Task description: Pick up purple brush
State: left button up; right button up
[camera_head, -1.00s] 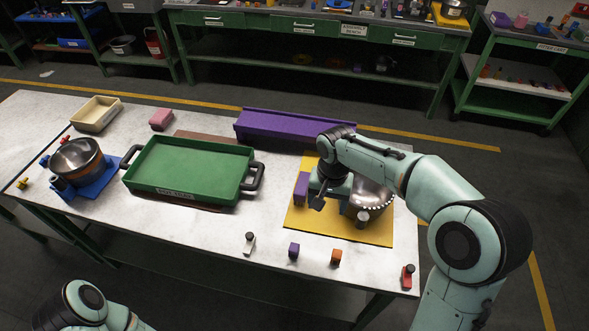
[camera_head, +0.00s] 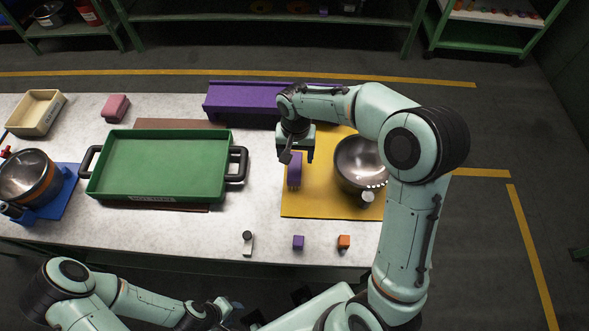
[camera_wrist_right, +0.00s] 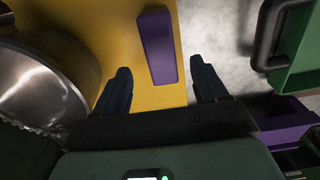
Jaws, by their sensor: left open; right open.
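The purple brush (camera_head: 294,172) lies on the yellow mat (camera_head: 318,203) to the left of a metal bowl (camera_head: 358,163). Its bristle edge shows toward the front. My right gripper (camera_head: 297,154) is open above the far end of the brush and hides that end in the head view. In the right wrist view, the purple brush (camera_wrist_right: 157,47) lies beyond and roughly between the open fingertips of my right gripper (camera_wrist_right: 161,70), not held. My left gripper (camera_head: 226,308) is open and empty at the front edge of the head view, away from the brush.
A green tray (camera_head: 160,135) with black handles stands left of the mat. A purple bin (camera_head: 240,103) stands behind. Purple (camera_head: 298,242) and orange (camera_head: 343,241) blocks and a small bottle-like item (camera_head: 247,242) stand along the front edge. Bare table lies between tray and mat.

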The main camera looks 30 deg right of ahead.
aim_at(295, 165)
jog(key=shift+s+a+f, duration=0.1)
jog(key=shift+f, duration=1.45)
jog(key=shift+s+a+f, duration=0.1)
jog(key=shift+f, duration=1.4)
jog(key=c, duration=1.1)
